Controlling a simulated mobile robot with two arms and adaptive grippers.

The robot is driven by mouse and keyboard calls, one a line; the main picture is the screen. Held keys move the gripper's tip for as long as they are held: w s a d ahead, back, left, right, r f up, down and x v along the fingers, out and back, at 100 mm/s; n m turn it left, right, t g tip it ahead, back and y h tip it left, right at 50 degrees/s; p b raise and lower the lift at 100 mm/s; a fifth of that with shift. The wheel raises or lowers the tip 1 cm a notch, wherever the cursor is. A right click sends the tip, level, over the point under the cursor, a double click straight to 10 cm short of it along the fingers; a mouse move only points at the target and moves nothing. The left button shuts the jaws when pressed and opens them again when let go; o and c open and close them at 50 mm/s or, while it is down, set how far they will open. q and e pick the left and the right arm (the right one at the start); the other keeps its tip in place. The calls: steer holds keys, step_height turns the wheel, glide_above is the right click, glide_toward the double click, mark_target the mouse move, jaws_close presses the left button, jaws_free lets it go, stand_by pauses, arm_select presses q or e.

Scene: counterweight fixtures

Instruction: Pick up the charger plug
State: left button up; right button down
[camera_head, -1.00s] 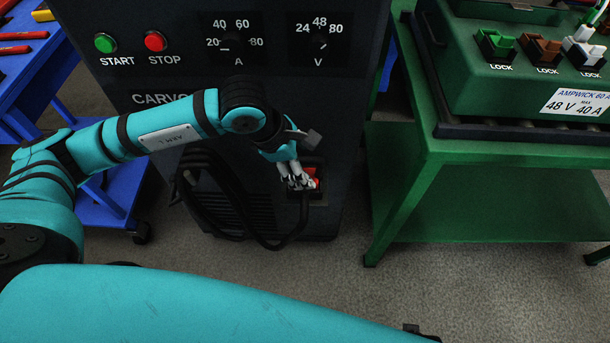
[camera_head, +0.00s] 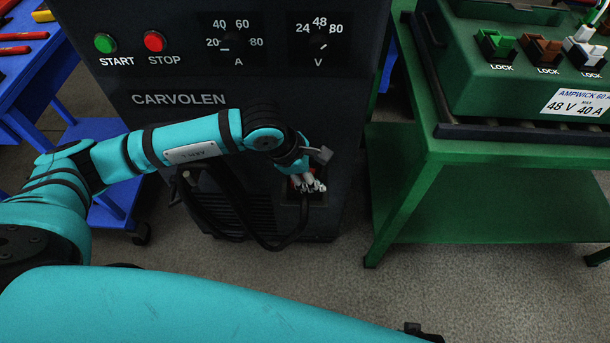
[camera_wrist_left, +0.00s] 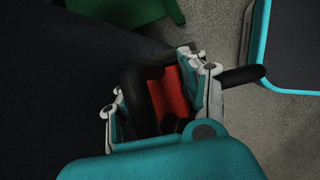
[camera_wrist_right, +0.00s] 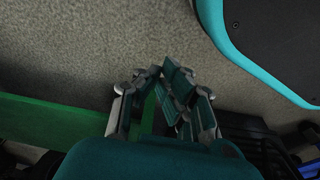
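The charger plug, a red body with a black handle, sits low on the front of the dark charger cabinet (camera_head: 180,98). In the head view only a bit of its red (camera_head: 297,181) shows behind my left gripper (camera_head: 312,184). In the left wrist view the red plug (camera_wrist_left: 172,92) and its black handle lie between the two fingers of the left gripper (camera_wrist_left: 162,90). These fingers stand apart around the plug; whether a pad touches it is hard to tell. My right gripper (camera_wrist_right: 163,78) shows only in its wrist view, empty, with a gap between its fingers.
A thick black cable (camera_head: 235,205) loops down the cabinet front beside the plug. A green cart (camera_head: 470,200) with a green box (camera_head: 480,75) stands to the right. A blue cart (camera_head: 105,205) stands to the left. Grey floor is free between cabinet and green cart.

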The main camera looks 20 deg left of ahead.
arm_select(q)
steer(key=c, duration=0.6)
steer(key=shift+r, duration=0.1)
